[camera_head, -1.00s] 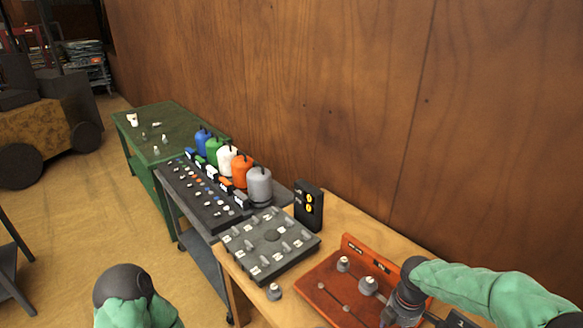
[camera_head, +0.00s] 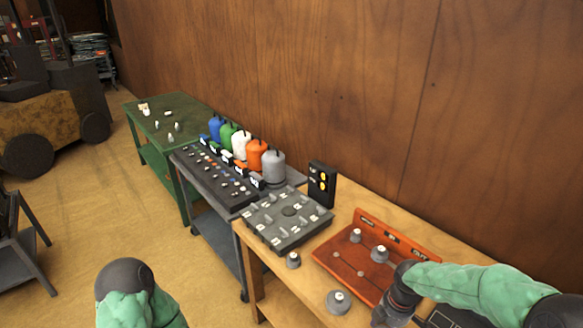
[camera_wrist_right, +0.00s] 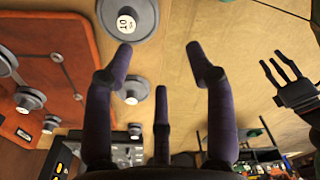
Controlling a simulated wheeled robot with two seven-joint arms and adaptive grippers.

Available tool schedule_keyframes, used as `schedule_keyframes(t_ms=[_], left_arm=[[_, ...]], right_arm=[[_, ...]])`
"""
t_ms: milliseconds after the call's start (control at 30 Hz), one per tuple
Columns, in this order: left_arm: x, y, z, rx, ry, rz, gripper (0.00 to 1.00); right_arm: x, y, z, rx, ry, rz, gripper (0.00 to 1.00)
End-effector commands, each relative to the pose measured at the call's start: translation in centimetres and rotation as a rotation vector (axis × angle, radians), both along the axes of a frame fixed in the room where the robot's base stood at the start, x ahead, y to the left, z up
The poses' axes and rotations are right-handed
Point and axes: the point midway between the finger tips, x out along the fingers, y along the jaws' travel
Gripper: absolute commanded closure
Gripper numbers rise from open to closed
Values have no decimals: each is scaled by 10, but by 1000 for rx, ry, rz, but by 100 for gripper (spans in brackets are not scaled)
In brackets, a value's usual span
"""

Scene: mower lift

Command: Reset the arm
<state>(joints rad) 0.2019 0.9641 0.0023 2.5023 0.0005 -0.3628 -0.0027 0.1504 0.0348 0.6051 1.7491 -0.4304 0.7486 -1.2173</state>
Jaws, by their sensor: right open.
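My right arm comes in from the right in the head view, and its dark wrist and hand (camera_head: 393,302) hang over the near right edge of the red board (camera_head: 350,276). The fingers are mostly hidden there. In the right wrist view the right gripper (camera_wrist_right: 160,55) is open and empty, its fingers apart above bare wood. A large grey labelled disc piece (camera_wrist_right: 127,17) lies beyond its fingertips; it stands on the table in the head view (camera_head: 338,301). My left gripper (camera_wrist_right: 285,80) shows at the right of the wrist view, fingers spread and empty; the head view shows only the left arm.
Grey knobbed pieces sit on the red board. A grey tray (camera_head: 268,236) with several pieces, a small grey piece (camera_head: 293,260) and a black box (camera_head: 321,184) share the wooden table. Beyond are a dark cart with coloured canisters (camera_head: 257,155) and a green table (camera_head: 178,102). Floor is open at left.

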Motion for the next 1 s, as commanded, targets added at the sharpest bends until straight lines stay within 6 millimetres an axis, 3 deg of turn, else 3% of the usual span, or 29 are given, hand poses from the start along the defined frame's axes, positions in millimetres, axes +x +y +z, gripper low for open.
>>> schedule_keyframes(t_ms=[267, 467, 800, 1000], left_arm=[[-1, 0, -14, 0, 1, 1, 60], [-1, 0, -29, 0, 1, 1, 60], [-1, 0, -63, 0, 1, 1, 60], [-1, 0, -79, 0, 1, 1, 60]], right_arm=[[-9, 33, -56, 81, 23, -172, 44], [-26, 69, -116, 164, 68, -402, 44], [-89, 134, -233, 269, 209, -1022, 44], [-130, 153, -279, 264, 276, -1357, 44]])
